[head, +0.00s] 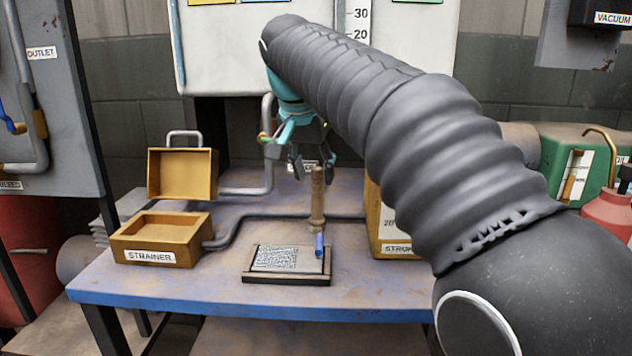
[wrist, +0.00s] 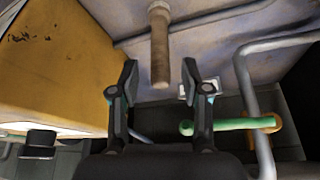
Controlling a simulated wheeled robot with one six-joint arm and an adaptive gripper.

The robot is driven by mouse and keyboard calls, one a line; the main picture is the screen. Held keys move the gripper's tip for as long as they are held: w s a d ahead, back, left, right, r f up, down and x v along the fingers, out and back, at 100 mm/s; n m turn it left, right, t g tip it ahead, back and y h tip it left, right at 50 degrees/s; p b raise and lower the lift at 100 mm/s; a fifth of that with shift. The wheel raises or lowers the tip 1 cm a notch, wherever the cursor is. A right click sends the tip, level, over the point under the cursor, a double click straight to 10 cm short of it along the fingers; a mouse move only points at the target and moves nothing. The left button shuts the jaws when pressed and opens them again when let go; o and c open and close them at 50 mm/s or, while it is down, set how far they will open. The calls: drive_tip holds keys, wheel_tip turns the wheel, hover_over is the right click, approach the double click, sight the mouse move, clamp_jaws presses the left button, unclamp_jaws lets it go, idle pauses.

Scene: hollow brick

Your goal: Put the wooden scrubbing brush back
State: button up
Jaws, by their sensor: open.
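The wooden scrubbing brush (head: 318,195) appears as an upright brown handle with a wider lower end, behind the small dark tray on the blue table. Its head and bristles cannot be made out. In the wrist view the wooden handle (wrist: 160,45) points down the picture, its near end between and just beyond my fingertips. My gripper (head: 297,166) is open and empty, close to the handle's top in the head view. In the wrist view its two fingers (wrist: 159,78) stand apart on either side of the handle's end, with no clear contact.
The yellow strainer box (head: 160,252) has its lid raised at left. A framed grey patterned plate (head: 260,278) lies at the table's front, a blue piece (head: 319,246) beside it. A yellow box (head: 392,252) stands right, partly behind my arm. Grey pipes (head: 268,180) run behind.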

drive_tip(key=d+p+v, duration=0.1)
drive_tip(key=v, duration=0.5)
drive_tip(key=shift+a+r, duration=0.45)
drive_tip(key=shift+a, duration=0.1)
